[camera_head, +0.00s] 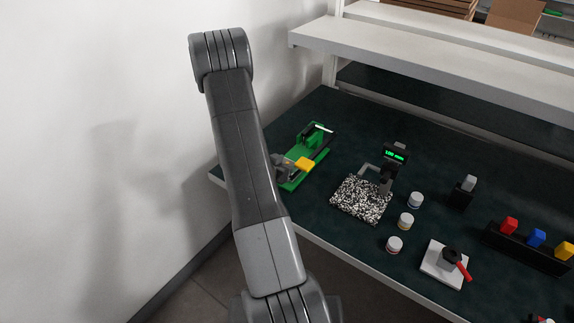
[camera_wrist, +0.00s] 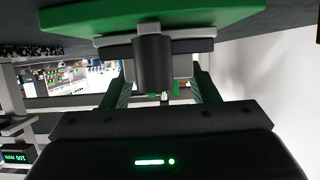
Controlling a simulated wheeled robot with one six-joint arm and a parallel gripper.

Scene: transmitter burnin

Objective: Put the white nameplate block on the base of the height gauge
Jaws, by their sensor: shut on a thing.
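The height gauge (camera_head: 394,156) stands near the middle of the bench, its green display lit, with a speckled black-and-white base (camera_head: 360,202) that looks bare. A small whitish block (camera_head: 469,183) sits upright in a black holder to its right; it may be the white nameplate block, but no lettering is readable. My gripper (camera_head: 284,167) is at the green fixture, left of the gauge and partly hidden by my arm. In the wrist view my gripper (camera_wrist: 160,75) is shut on a dark cylinder (camera_wrist: 153,66), close to a pale plate and the green fixture (camera_wrist: 225,18).
A yellow piece (camera_head: 305,164) is on the green fixture (camera_head: 318,147). Several small round jars (camera_head: 405,221) stand right of the gauge base. A white plate with a red-handled device (camera_head: 445,262) is at the front. A black rack (camera_head: 525,250) holds red, blue and yellow blocks. A shelf (camera_head: 440,65) overhangs the back.

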